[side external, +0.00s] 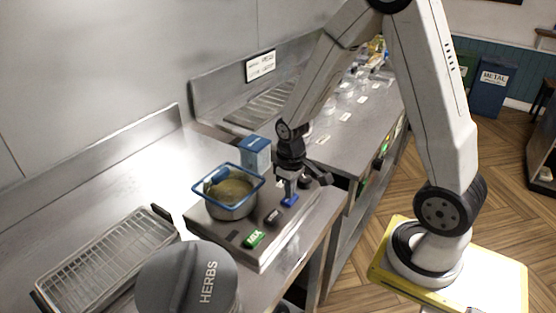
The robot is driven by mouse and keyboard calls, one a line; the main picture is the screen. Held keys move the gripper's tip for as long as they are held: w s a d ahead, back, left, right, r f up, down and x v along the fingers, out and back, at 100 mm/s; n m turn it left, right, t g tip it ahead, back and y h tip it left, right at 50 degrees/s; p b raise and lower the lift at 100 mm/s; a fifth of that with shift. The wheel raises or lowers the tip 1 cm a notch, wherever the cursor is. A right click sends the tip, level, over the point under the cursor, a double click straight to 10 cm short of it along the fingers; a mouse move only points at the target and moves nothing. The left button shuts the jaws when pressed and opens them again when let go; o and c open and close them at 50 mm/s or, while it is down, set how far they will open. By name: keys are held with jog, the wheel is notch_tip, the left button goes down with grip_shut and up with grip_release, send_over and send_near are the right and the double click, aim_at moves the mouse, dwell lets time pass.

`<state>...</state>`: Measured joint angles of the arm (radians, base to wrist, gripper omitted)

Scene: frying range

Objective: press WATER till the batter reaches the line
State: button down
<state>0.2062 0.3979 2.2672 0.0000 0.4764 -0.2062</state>
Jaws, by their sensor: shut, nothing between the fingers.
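A pot with a blue rim (230,208) stands on a metal unit (225,240), with tan batter (232,191) inside. I cannot make out a fill line or how the batter level compares with one. My gripper (290,195) is shut and empty, pointing down at a blue button (289,202) on the right part of the unit. The fingertips are right at the button; whether they touch it or it is pressed down, I cannot tell. Its lettering is hidden or too small to read. A blue-topped container (255,154) stands behind the pot.
A dark button (272,217) and a green button (254,239) lie in front of the blue one. A wire rack tray (107,262) is at left, and a grey HERBS canister (187,283) in the foreground. A second counter (340,135) with small containers runs behind my arm.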

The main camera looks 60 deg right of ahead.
jog(key=shift+f, duration=0.4)
dwell(0.4)
jog(key=shift+r, duration=0.15)
notch_tip(320, 180, up, 8)
dwell(1.1)
dwell(0.4)
jog(key=s+a+f+t, duration=0.1)
jog(key=s+a+t, duration=0.1)
jog(key=s+a, duration=0.2)
jog(key=a, duration=0.2)
jog(key=shift+s+a+f+t, duration=0.2)
jog(key=shift+a+t, duration=0.1)
jog(key=shift+a, duration=0.1)
jog(key=c, duration=1.3)
grip_release()
